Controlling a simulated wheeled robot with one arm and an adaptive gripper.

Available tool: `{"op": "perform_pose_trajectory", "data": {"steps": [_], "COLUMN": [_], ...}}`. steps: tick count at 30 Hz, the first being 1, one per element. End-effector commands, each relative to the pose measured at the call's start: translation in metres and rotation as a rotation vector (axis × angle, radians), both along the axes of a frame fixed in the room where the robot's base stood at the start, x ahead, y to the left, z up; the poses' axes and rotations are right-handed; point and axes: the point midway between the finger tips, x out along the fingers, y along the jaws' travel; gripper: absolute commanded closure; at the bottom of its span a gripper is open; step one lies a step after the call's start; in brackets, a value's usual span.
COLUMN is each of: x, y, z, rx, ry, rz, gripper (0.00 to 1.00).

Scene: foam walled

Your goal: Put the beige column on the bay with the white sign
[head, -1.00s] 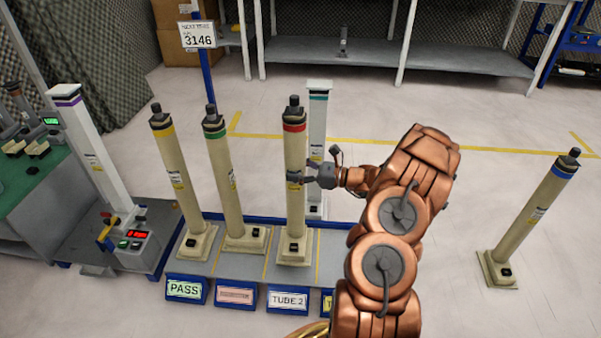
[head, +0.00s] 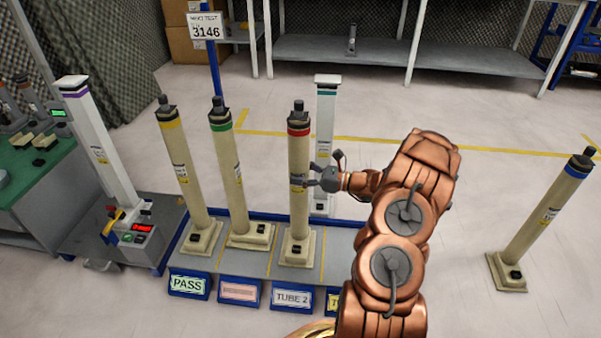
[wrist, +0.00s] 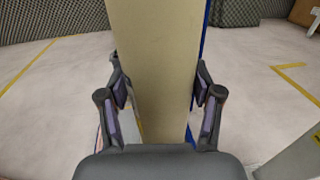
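A beige column (head: 298,215) with a red band stands upright on its square foot in the bay behind the white "TUBE 2" sign (head: 292,297). My gripper (head: 325,170) is at its right side, about mid-height, with fingers spread. In the wrist view the beige column (wrist: 155,70) fills the middle between the spread fingers (wrist: 160,100), which look clear of its sides. Other beige columns stand in bays to the left: one with a yellow band (head: 182,175), one with a green band (head: 230,180).
A white column with a teal band (head: 325,130) stands close behind the red-banded one. A purple-banded white column (head: 97,150) is at left. The bay platform (head: 262,262) has PASS (head: 188,284), pink (head: 238,292) and partly hidden yellow (head: 333,301) signs.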

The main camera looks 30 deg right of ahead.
Motion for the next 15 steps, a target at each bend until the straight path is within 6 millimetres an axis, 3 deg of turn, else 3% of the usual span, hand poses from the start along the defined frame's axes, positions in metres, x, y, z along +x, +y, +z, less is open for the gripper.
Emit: {"op": "perform_pose_trajectory", "data": {"steps": [7, 15], "x": [0.0000, -0.0001], "y": [0.0001, 0.0002], "z": [0.0007, 0.0004], "rx": [0.000, 0.000], "ry": [-0.001, 0.000], "rz": [0.001, 0.001], "gripper": [0.10, 0.10]}}
